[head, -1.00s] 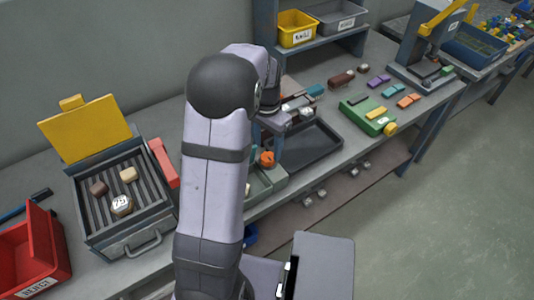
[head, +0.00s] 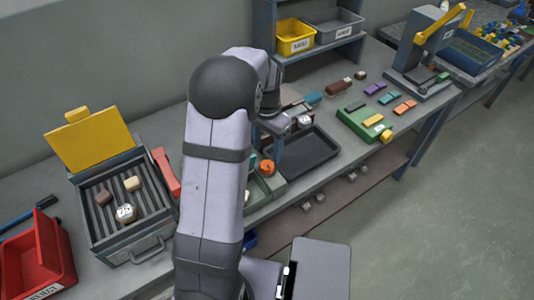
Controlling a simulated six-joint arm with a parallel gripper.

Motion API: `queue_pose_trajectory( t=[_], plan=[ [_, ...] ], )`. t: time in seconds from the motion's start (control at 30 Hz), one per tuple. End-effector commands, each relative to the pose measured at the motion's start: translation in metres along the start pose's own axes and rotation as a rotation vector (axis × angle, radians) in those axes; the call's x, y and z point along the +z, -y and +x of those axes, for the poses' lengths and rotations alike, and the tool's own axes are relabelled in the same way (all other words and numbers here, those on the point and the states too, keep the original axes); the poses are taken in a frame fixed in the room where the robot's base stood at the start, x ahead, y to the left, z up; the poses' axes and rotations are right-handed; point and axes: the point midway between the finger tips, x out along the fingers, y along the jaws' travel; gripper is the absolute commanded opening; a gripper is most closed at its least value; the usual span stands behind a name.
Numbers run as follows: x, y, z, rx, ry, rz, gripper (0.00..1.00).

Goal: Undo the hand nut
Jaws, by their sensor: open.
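An orange round knob (head: 267,167) sits on a grey-green fixture (head: 272,186), just right of my arm. A yellow knob (head: 387,136) sticks out from the right end of a green block (head: 357,123) further right. I cannot tell for certain from the picture which of them is the hand nut. My gripper (head: 277,152) points down close beside the orange knob, partly hidden behind my arm. Its jaws are open. Whether a finger touches the knob is not clear. My arm hides the left part of the fixture.
A dark tray (head: 322,158) lies right of my gripper. A ribbed heater (head: 147,220) with a raised yellow lid (head: 88,143) and a red bin (head: 48,250) stand left. Coloured blocks lie around the green block. A shelf with bins (head: 297,45) stands behind.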

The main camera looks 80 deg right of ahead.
Motion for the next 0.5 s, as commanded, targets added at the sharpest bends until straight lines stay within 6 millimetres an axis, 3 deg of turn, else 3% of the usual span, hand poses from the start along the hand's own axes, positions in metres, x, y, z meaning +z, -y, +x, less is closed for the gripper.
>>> queue_pose_trajectory(
  t=[0.27,0.5],
  plan=[
    [-0.001,0.0,0.001,0.0,0.0,0.0,0.53],
    [0.0,-0.001,0.017,0.002,0.003,0.0,0.53]
  ],
)
